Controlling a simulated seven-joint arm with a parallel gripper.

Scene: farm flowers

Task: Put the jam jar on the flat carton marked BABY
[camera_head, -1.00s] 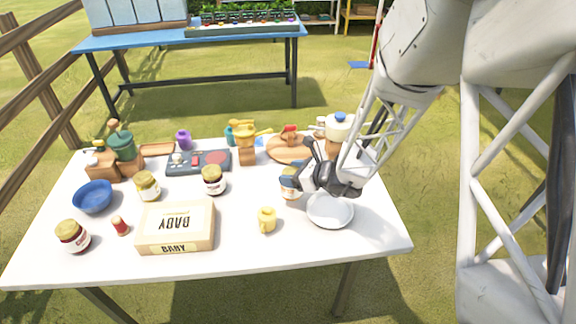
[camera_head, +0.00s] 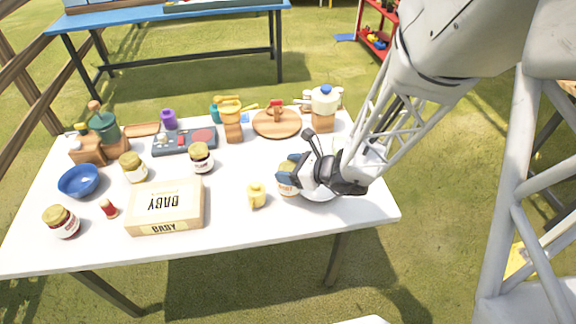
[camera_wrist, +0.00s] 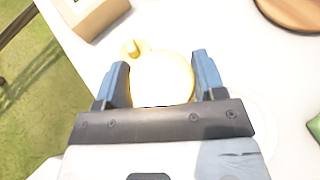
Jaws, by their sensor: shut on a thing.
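The flat carton marked BABY (camera_head: 165,206) lies on the front left of the white table, and its corner shows in the wrist view (camera_wrist: 92,14). My gripper (camera_head: 286,180) is right of it, shut on a jar with a yellow lid (camera_wrist: 161,78). The fingers are on either side of the jar. The jar's lower part and contents are mostly hidden, and I cannot tell whether it touches the table. A jar with red contents (camera_head: 62,222) stands at the front left. Two more lidded jars, one pale (camera_head: 133,167) and one dark (camera_head: 201,158), stand behind the carton.
A white dish (camera_head: 320,194) is partly hidden under my gripper. A blue bowl (camera_head: 79,181) and a small red-and-white item (camera_head: 108,208) are left of the carton. A round wooden board (camera_head: 277,124) lies behind.

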